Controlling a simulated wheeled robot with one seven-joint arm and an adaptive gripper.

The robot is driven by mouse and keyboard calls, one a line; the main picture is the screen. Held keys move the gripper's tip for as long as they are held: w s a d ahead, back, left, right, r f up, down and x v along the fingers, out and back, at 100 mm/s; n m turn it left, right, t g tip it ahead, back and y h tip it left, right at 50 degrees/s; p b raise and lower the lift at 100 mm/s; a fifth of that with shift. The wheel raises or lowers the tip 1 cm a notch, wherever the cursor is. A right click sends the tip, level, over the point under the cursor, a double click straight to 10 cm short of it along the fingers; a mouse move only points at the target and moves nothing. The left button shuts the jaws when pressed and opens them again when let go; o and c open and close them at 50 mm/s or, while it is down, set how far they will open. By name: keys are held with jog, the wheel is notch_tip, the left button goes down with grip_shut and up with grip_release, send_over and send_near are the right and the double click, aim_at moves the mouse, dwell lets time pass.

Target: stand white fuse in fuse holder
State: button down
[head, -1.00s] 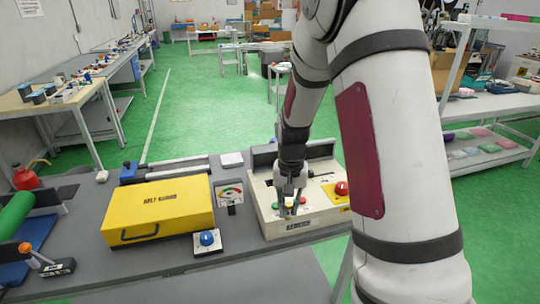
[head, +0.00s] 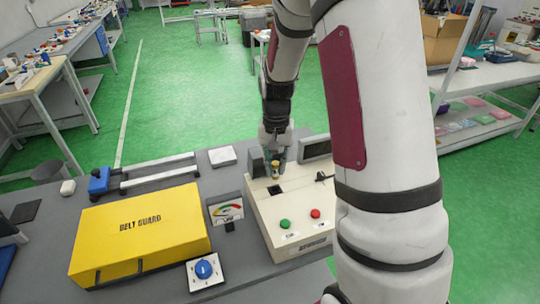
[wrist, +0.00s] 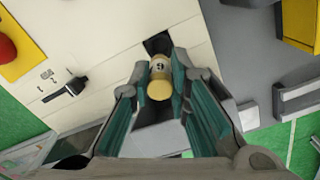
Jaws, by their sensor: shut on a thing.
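The white fuse (head: 276,172), a short cream cylinder with brass-coloured ends, is between the fingers of my gripper (head: 275,158). The wrist view shows the fuse (wrist: 160,76) with a dark mark on its side and both green-padded fingers (wrist: 160,85) around it. A dark square opening (head: 276,189), apparently the fuse holder, is in the top of the cream control box (head: 265,215). The opening also shows in the wrist view (wrist: 157,42), just beyond the fuse. The fuse looks to be above or beside the opening; its lower end's contact cannot be told.
The box carries a green button (head: 285,224), a red button (head: 315,213) and a small black lever (head: 321,177). A yellow belt guard (head: 140,235), a gauge (head: 226,211) and a blue button (head: 204,269) are to the left. A white pad (head: 222,156) lies behind.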

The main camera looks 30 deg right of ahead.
aim_at(275, 176)
jog(key=shift+w+f+b, duration=0.15)
jog(key=shift+f+b, duration=1.2)
jog(key=shift+f, duration=1.5)
jog(key=shift+s+a+f, duration=0.15)
jog(key=shift+s, duration=0.2)
jog(key=shift+w, duration=0.2)
jog(key=shift+f+b, duration=0.4)
jog(key=shift+f, duration=0.2)
jog(key=c, duration=1.8)
grip_release()
jog(key=shift+r+p, duration=2.85)
jog(key=shift+r, duration=2.65)
